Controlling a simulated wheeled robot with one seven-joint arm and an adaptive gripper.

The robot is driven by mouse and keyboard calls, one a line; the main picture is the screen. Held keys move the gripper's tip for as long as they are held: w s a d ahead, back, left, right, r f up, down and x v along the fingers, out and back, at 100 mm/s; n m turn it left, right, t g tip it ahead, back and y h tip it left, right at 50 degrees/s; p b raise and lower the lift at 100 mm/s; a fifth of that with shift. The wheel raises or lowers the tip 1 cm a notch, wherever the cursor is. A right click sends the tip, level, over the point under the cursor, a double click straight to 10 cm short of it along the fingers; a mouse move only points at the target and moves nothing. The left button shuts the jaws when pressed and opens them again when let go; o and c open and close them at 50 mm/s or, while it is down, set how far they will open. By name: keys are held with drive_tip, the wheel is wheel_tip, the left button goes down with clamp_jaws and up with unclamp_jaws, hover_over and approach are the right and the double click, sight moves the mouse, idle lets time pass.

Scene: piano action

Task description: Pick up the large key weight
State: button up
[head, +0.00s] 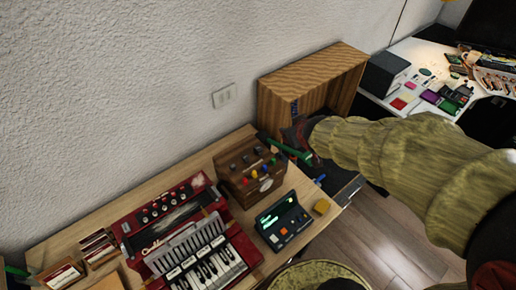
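I cannot single out the large key weight with certainty in the head view. A small yellow block (321,206) lies near the right end of the wooden table, beside the dark device with a lit screen. My arm, in an olive sleeve, reaches in from the right. My gripper (300,137) is at its far end, in front of the open wooden box. It is small and dark there, and its fingers do not show clearly. A green stick-like thing (290,150) and a small blue thing (319,180) show close to it.
The wooden table (207,160) carries a red accordion-like instrument (190,240), a brown box with coloured knobs (250,170) and the screen device (283,222). An open wooden box (315,65) stands behind. A white desk (425,50) with many small items is at upper right.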

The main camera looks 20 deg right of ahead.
drive_tip(key=shift+o, duration=0.4)
drive_tip(key=w+a+f+n+t+y+p, duration=0.1)
drive_tip(key=w+f+y, duration=0.1)
drive_tip(key=w+f, duration=0.4)
wheel_tip(320, 180, down, 4)
drive_tip(key=shift+r+n, duration=0.2)
drive_tip(key=shift+n, duration=0.2)
drive_tip(key=n+t+y+p, duration=0.1)
drive_tip(key=y, duration=0.3)
approach(259, 148)
drive_tip(key=x, duration=0.2)
drive_tip(key=shift+w+a+f, duration=0.1)
drive_tip(key=shift+a+f, duration=0.15)
drive_tip(key=shift+f, duration=0.05)
drive_tip(key=shift+x, duration=1.15)
drive_tip(key=shift+b+x, duration=0.4)
drive_tip(key=shift+x, duration=2.35)
drive_tip(key=shift+w+r, duration=0.1)
drive_tip(key=shift+r, duration=0.1)
drive_tip(key=shift+c, duration=0.3)
clamp_jaws()
